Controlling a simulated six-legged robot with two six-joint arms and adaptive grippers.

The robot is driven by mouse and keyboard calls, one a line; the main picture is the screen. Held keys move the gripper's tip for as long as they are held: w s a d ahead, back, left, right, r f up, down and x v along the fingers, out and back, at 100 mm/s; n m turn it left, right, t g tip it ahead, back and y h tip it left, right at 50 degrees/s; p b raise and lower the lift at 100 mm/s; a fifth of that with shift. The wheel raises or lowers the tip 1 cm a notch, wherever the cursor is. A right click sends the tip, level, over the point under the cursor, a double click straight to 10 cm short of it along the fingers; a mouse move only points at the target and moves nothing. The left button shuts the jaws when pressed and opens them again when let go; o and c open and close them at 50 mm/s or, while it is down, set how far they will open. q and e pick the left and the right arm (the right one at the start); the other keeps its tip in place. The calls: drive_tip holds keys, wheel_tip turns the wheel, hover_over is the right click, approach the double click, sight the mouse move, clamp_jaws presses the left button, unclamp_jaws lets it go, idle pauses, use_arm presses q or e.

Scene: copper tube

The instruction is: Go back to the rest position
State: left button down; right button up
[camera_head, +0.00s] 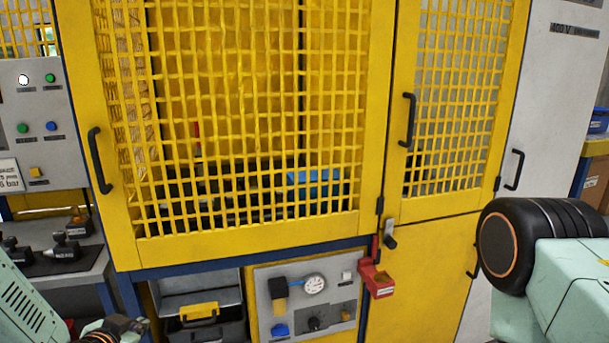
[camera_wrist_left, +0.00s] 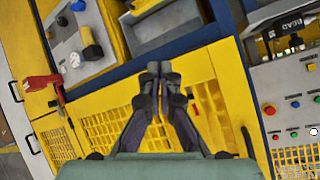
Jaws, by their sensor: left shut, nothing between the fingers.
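My left gripper (camera_wrist_left: 154,68) shows in the left wrist view with its two dark fingertips together and nothing between them. It is in front of the yellow machine cabinet, whose frame and mesh (camera_wrist_left: 110,125) fill the space behind the fingers. In the head view, part of my left arm is at the bottom left corner, and its fingertips are not clear there. My right arm shows as a black and pale green joint at the right edge of the head view. My right gripper is out of view. No copper tube can be made out.
The yellow mesh doors (camera_head: 250,120) are closed, with black handles (camera_head: 99,160). A red padlock box (camera_head: 377,280) sticks out below them. A gauge panel (camera_head: 305,300) and an open grey drawer (camera_head: 195,290) are below. A button panel (camera_head: 40,120) stands at the left.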

use_arm(q)
drive_tip(key=s+d+f+n+g+b, duration=0.1)
drive_tip(key=s+d+f+g+b, duration=0.4)
drive_tip(key=s+f, duration=0.9)
drive_tip(key=s+d+f+n+g+h+b, duration=0.1)
drive_tip(key=s+d+f+g+b, duration=0.4)
drive_tip(key=s+f, duration=1)
drive_tip(key=s+n+g+b, duration=0.1)
drive_tip(key=s, duration=0.4)
drive_tip(key=shift+s+n+g, duration=0.3)
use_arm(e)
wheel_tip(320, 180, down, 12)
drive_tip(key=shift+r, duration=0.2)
use_arm(q)
drive_tip(key=shift+r, duration=0.1)
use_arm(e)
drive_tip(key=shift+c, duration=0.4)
